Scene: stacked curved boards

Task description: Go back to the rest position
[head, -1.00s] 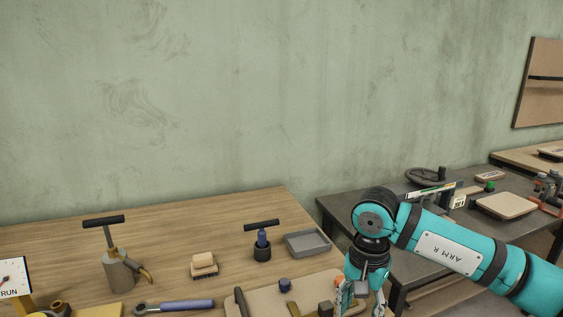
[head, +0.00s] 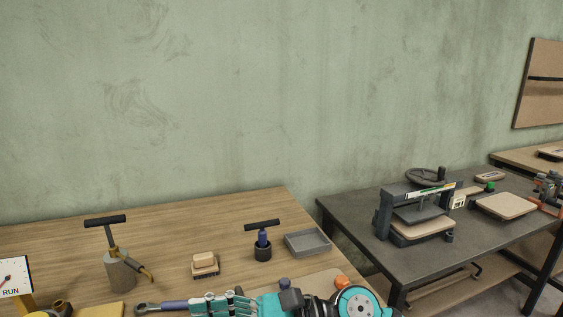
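My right gripper (head: 228,306) is at the bottom middle of the head view, over the front of the wooden table (head: 60,240). It points left, and its teal wrist and a round joint show to its right. Its fingertips lie near the blue-handled wrench, and I cannot tell whether it is open or shut. My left gripper is not in view.
A pump with a black T-handle (head: 119,268), a brush (head: 205,264), a dark-blue T-handled tool (head: 263,246) and a grey tray (head: 307,242) stand on the wooden table. A press (head: 418,212) with a board stands on the dark table (head: 345,208) at right.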

